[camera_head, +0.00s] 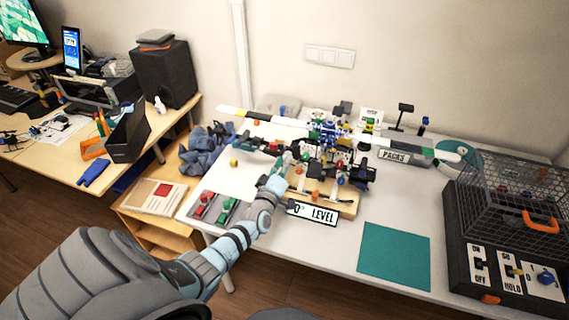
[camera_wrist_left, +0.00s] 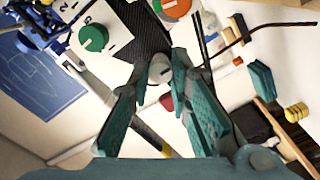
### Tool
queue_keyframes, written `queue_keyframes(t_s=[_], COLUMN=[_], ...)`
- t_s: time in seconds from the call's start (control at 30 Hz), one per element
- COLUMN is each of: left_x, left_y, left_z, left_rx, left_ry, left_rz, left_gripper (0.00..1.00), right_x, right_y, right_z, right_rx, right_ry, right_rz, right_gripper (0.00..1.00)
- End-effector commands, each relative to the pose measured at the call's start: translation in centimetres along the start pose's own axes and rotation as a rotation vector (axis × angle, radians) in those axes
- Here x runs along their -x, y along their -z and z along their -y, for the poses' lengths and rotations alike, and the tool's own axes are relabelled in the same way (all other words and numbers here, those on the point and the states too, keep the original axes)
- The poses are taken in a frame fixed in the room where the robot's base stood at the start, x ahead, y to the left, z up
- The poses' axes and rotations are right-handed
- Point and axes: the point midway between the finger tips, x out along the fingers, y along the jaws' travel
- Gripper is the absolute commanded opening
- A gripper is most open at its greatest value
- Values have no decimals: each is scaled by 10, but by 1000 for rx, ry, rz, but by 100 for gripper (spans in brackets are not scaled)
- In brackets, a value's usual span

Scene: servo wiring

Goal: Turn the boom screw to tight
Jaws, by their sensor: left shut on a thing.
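My left gripper (camera_head: 285,165) reaches in over the table to the front left part of a model aircraft-like rig (camera_head: 328,130) with long booms. In the left wrist view its teal fingers (camera_wrist_left: 165,78) are shut on a small grey round knob (camera_wrist_left: 158,69), which seems to be the boom screw. The knob sits at the end of a dark carbon-patterned plate (camera_wrist_left: 138,28). The screw's marks are too small to read. My right gripper is not in view.
A red and green switch tray (camera_head: 213,207) lies at the table's left. A teal mat (camera_head: 394,255) and a wire cage (camera_head: 515,195) are at the right. The table is clear around the mat.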

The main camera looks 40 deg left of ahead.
Motion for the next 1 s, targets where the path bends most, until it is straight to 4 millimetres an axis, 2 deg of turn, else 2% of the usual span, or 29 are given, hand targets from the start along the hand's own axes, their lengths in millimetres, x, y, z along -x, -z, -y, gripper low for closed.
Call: queue_keyframes(t_s=[0.07,0.1,0.2,0.57,0.67,0.9,1.0], left_x=[1,1,1,5,21,87,108], left_y=[-2,-2,-2,-1,-1,-2,-1], left_z=[2,2,2,1,2,2,2], left_rx=[0,0,0,1,1,1,1], left_ry=[5,5,4,1,1,3,3], left_rz=[5,5,4,2,2,5,5], left_gripper=[0,23,39,39,39,39,39], right_x=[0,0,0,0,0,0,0], right_y=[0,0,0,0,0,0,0], right_z=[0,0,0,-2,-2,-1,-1], right_rx=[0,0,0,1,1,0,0], right_ry=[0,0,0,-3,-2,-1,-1], right_rz=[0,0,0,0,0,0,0], right_gripper=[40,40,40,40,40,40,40])
